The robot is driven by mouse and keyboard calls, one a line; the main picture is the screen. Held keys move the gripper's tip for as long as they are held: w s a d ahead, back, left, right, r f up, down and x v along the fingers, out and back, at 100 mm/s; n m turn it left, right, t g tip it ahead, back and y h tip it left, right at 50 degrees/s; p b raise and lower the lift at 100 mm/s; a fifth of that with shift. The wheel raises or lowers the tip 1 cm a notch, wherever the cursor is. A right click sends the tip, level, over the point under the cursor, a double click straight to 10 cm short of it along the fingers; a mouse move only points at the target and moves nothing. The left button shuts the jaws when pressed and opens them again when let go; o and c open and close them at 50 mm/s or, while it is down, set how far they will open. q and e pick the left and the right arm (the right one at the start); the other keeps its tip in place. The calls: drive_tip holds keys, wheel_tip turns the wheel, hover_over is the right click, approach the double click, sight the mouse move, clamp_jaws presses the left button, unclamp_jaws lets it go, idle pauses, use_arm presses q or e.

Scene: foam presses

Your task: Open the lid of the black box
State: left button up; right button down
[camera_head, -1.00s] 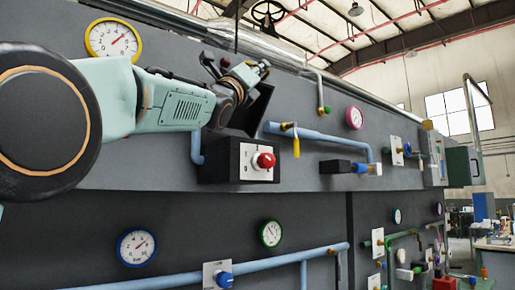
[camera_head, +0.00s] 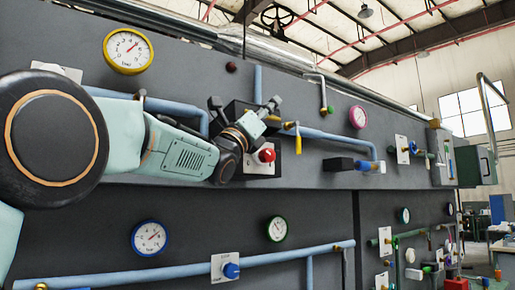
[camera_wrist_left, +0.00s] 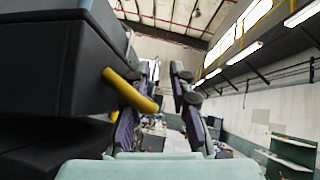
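The black box (camera_head: 233,110) is on the grey wall in the head view, with a red knob (camera_head: 267,155) on its white front plate. My left gripper (camera_head: 245,102) is in front of it, its fingers spread wide and hiding much of the box. How far the lid is raised cannot be told now. In the left wrist view, large black surfaces (camera_wrist_left: 35,65) fill the left side, close to my left gripper (camera_wrist_left: 158,100). Its fingers are apart. A yellow bar (camera_wrist_left: 128,88) shows near the left finger; contact is unclear. My right gripper is out of view.
A yellow lever (camera_head: 298,142) and blue pipe (camera_head: 335,138) are right of the box. Another blue pipe (camera_head: 180,108) runs behind my left arm. A yellow-rimmed gauge (camera_head: 128,50) is at upper left. Open hall space lies at right.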

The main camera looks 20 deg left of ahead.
use_arm(q)
drive_tip(key=f, duration=0.4)
drive_tip(key=a+f, duration=0.1)
drive_tip(key=f, duration=0.1)
drive_tip(key=shift+w, duration=0.1)
drive_tip(key=b+v, duration=0.2)
drive_tip(key=v, duration=0.2)
drive_tip(key=shift+s+f+b, duration=0.15)
drive_tip(key=shift+s+b, duration=0.1)
drive_tip(key=shift+b, duration=0.15)
drive_tip(key=shift+a, duration=0.25)
drive_tip(key=shift+s, duration=0.1)
